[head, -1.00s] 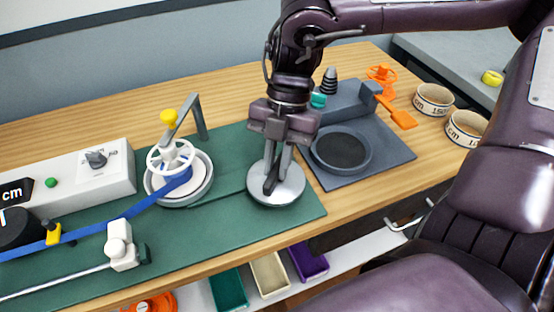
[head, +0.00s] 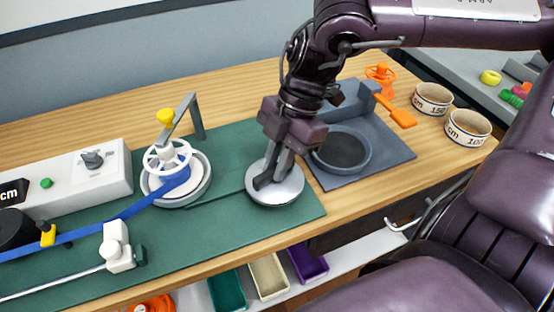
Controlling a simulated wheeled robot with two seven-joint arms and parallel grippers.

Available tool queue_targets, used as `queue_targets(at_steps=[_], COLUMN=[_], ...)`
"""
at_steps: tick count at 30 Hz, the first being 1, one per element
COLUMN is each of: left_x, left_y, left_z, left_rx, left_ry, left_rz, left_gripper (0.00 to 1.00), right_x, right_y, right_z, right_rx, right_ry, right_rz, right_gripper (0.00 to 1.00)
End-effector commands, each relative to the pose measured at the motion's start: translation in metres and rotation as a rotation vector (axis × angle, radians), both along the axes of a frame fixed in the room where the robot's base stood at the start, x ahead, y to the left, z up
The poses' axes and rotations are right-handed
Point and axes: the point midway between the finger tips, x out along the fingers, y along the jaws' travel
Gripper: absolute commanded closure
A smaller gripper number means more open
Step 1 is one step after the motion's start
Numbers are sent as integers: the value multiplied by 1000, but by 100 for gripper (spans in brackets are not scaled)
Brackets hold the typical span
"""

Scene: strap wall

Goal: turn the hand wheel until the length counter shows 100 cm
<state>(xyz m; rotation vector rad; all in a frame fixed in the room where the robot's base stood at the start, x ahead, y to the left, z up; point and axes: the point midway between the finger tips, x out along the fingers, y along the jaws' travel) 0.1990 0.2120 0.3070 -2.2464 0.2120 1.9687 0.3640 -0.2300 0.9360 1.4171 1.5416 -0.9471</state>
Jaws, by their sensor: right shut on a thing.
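The hand wheel, a round pale grey disc (head: 285,193), lies on the green board right of the blue strap's reel. My right gripper (head: 264,182) reaches down over it from above, tilted, with its fingers shut on the wheel's handle, which they hide. The length counter (head: 14,191) is a dark display on the white box at the left edge. Only "cm" shows; its number is cut off. The blue strap (head: 133,209) runs from the left edge to the white spoked reel (head: 168,158). My left gripper is out of view.
A yellow knob (head: 166,117) and grey bracket (head: 195,115) rise by the reel. A white clamp (head: 117,247) stands in front. At right are a dark grey tray (head: 390,150), orange tool (head: 396,113) and two labelled rings (head: 432,98) (head: 468,127).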

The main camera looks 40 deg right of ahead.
Motion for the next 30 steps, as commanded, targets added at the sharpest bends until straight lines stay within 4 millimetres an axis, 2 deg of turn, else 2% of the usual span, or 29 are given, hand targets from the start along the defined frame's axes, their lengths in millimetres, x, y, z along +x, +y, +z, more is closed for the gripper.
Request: queue_targets(at_steps=[1, 6, 17, 23, 30], left_x=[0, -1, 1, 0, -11], left_y=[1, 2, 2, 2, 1], left_z=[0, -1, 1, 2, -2], left_rx=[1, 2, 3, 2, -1], left_ry=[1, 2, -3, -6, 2], left_rz=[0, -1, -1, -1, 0], left_gripper=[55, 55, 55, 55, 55], right_x=[0, 0, 1, 2, 3], right_y=[0, 0, -2, -13, -26], right_z=[0, 0, 6, 33, 64], right_rx=[1, 1, 0, -1, 0], right_ry=[0, 1, -1, -3, -2], right_rz=[1, 1, 1, 0, 0], right_gripper=[83, 64, 64, 64, 64])
